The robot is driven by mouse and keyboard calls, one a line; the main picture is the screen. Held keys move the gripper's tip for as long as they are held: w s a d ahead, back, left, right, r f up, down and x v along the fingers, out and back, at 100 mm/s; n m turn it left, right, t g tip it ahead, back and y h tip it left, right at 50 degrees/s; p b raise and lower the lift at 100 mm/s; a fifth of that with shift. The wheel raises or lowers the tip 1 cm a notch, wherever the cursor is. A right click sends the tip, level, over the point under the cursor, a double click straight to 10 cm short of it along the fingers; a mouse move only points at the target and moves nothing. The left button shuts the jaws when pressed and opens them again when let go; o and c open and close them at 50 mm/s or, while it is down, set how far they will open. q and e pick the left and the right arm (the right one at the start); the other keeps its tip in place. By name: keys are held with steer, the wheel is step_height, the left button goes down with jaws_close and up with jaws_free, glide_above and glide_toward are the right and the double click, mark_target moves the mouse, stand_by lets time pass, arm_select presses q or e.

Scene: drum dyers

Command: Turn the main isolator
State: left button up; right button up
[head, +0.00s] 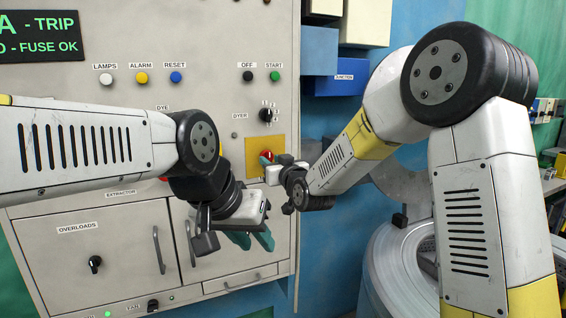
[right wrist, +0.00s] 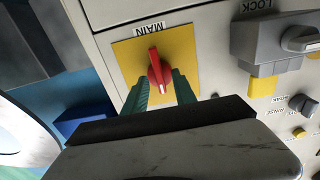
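The main isolator is a red rotary handle (right wrist: 158,74) on a yellow square plate (right wrist: 128,55) marked MAIN in the right wrist view. In the head view the yellow plate (head: 252,146) is on the cabinet's right side, with the red handle (head: 268,155) partly hidden by my right gripper (head: 268,161). In the right wrist view the green fingers of my right gripper (right wrist: 162,85) stand on either side of the red handle, apart, with a visible gap. My left gripper (head: 251,240) hangs in front of the cabinet's lower doors, empty, its fingers apart.
The grey cabinet (head: 150,45) carries buttons, a DYER selector knob (head: 266,115), and an OVERLOADS knob (head: 95,264). A grey LOCK switch (right wrist: 278,42) is beside the yellow plate. A blue junction box (head: 335,85) and a round metal drum (head: 390,262) stand to the right.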

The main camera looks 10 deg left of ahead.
steer(key=shift+w+a, duration=0.1)
steer(key=shift+w, duration=0.05)
jaws_close()
